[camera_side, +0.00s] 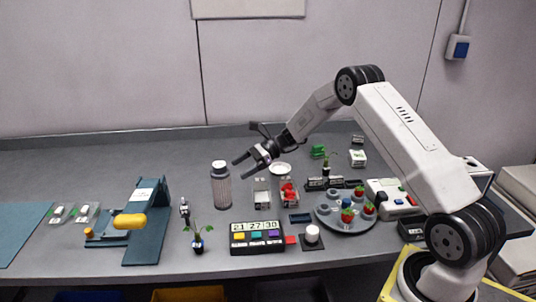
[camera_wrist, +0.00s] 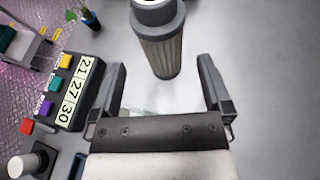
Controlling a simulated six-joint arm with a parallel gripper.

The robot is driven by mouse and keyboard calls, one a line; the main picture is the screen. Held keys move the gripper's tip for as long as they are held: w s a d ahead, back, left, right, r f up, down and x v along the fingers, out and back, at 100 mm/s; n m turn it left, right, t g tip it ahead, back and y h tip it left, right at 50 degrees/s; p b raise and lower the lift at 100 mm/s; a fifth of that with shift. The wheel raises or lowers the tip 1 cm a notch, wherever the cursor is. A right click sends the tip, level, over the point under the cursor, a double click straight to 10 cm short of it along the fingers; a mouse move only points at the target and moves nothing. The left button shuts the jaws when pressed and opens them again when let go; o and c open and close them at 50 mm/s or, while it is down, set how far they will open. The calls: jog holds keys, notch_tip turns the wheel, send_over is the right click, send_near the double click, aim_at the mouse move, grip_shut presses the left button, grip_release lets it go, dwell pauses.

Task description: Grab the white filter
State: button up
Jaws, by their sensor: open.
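The white filter (camera_side: 221,185) is an upright pleated cylinder with a pale cap, standing on the table left of centre in the side view. In the wrist view the filter (camera_wrist: 160,48) is at the top middle, beyond and between the fingertips, with its top cut off by the frame edge. My gripper (camera_side: 243,169) is open and empty, a little right of the filter in the side view. Its two fingers (camera_wrist: 161,80) also show in the wrist view, one on each side of the filter's line. I see no contact with the filter.
A timer box (camera_side: 257,238) with coloured buttons stands in front. A small potted plant (camera_side: 198,242) is left of it. Small cartons (camera_side: 262,192) stand right of the filter. A round tray (camera_side: 327,219) with berries is further right. The table behind the filter is clear.

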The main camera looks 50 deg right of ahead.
aim_at(221, 187)
jog(key=shift+f, duration=1.3)
jog(key=shift+x, duration=1.35)
jog(key=shift+a, duration=0.1)
jog(key=shift+x, duration=2.45)
jog(key=c, duration=1.2)
